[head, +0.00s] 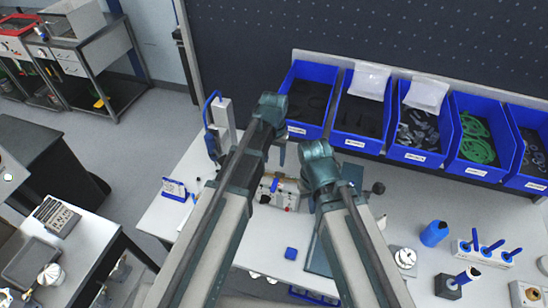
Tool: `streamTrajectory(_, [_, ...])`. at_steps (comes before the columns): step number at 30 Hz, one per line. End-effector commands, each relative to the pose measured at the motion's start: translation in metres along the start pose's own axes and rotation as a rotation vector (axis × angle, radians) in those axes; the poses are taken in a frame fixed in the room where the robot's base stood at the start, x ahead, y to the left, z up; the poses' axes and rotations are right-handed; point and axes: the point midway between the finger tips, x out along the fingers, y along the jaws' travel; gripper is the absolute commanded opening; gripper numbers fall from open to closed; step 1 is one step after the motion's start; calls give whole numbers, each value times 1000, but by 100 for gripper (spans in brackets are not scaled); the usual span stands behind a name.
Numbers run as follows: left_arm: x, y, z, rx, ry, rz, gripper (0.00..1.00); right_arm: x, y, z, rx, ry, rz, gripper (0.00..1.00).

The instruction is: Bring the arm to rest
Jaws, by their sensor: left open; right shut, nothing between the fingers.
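My two arms reach in from the bottom and run up over the white workbench (168,220). My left gripper (282,155) is small and partly hidden by its own arm, above the middle of the bench; it is open. My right gripper (310,204) is mostly hidden below its wrist, close to the left one; it is shut with nothing in it. I see no housing held by either gripper.
Blue bins (408,152) line the bench's back edge. A pale fixture with a blue part (275,187) lies between the arms. A blue block (291,253) lies in front. A blue bottle (434,233) and a rack of blue-handled tools (482,250) stand at right.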

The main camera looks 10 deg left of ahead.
Motion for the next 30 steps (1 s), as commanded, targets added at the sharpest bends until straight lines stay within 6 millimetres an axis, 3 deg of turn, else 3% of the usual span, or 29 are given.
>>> streamTrajectory(5, [11, 2, 6, 4, -2, -2, 54, 11, -1, -1, -1, 0, 0, 0])
streamTrajectory(24, [171, 40, 119, 89, -40, -69, 54, 170, -15, -11, -23, 4, 4, 0])
streamTrajectory(30, [205, 45, 146, 110, -48, -88, 54, 205, -18, -13, -29, 4, 5, 0])
